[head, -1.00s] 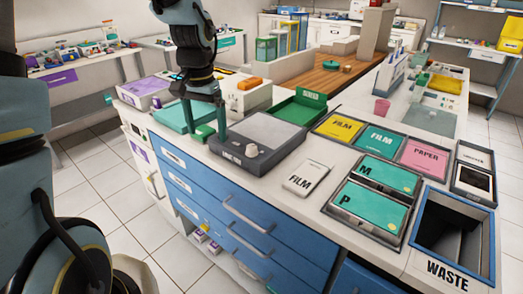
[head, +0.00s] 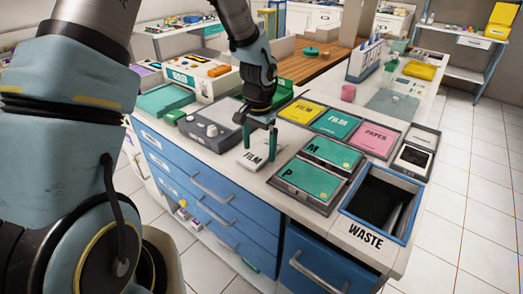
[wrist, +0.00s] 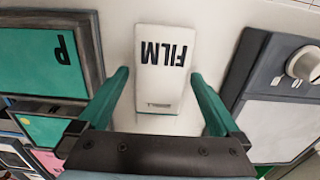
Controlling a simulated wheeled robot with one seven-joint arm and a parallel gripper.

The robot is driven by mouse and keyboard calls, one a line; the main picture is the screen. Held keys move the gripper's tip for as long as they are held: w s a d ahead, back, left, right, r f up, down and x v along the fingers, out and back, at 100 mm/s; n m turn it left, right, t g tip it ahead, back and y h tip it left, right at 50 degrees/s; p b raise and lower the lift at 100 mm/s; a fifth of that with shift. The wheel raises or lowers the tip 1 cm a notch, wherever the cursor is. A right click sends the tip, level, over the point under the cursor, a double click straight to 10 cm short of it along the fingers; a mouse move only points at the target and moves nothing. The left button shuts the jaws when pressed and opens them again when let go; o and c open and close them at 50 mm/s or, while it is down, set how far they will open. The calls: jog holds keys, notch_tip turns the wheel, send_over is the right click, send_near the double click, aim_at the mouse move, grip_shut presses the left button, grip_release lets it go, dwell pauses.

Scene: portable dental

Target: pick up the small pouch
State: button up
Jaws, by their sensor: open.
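In the wrist view, one fingertip is to the left of the pouch and one to the right, with gaps on both sides. I cannot tell the exact height of the fingertips above the counter.
A grey device with knobs (head: 212,128) stands left of the pouch. The tray marked P (head: 279,203) is to the right, near the WASTE bin (head: 346,206). Yellow, teal and pink compartments lie behind. Bare counter surrounds the pouch.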

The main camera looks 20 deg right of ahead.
jog(key=shift+f, duration=0.45)
jog(key=c, duration=1.1)
